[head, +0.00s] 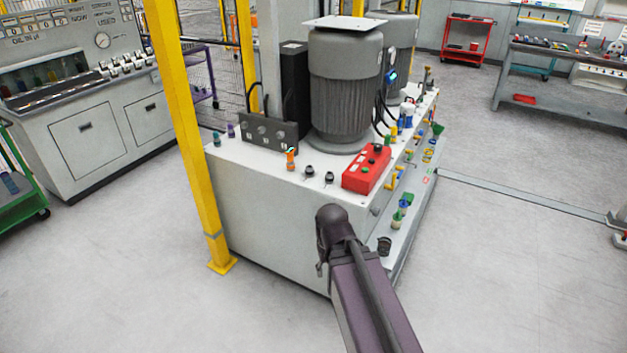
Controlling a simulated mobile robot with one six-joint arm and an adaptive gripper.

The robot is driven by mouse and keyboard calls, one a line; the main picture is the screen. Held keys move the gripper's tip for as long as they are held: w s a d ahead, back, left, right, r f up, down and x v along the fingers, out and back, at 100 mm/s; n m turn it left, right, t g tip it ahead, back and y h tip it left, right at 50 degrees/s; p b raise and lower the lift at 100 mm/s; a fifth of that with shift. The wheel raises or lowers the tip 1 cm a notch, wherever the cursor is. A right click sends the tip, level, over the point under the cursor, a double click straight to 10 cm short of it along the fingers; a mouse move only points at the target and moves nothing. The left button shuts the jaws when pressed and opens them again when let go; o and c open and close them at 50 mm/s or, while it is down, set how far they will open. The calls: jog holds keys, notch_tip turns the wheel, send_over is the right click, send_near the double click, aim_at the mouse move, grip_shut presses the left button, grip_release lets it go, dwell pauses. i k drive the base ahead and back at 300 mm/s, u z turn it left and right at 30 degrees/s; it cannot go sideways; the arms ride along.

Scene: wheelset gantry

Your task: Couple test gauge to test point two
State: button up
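My arm reaches in from the bottom right, and its dark rounded joint stands in front of the near corner of the power unit (262,226). My gripper cannot be made out; the arm may hide it. No loose test gauge can be picked out. Two small dark-capped fittings, one left (309,171) and one right (329,178), stand upright on the unit's top near its front edge. An orange fitting (291,160) stands left of them. I cannot tell which fitting, if any, is test point two; no labels are readable.
A red control box (367,168) and a large grey motor (345,90) stand on the unit. Coloured valves line its right side, above a lower ledge. A yellow post (187,130) stands at its left corner. A console (85,100) with a dial is at left.

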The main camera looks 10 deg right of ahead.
aim_at(289, 152)
jog(key=z, duration=0.05)
jog(key=k, duration=0.1)
jog(key=u, duration=0.4)
jog(key=i, duration=1.45)
jog(key=z, duration=0.5)
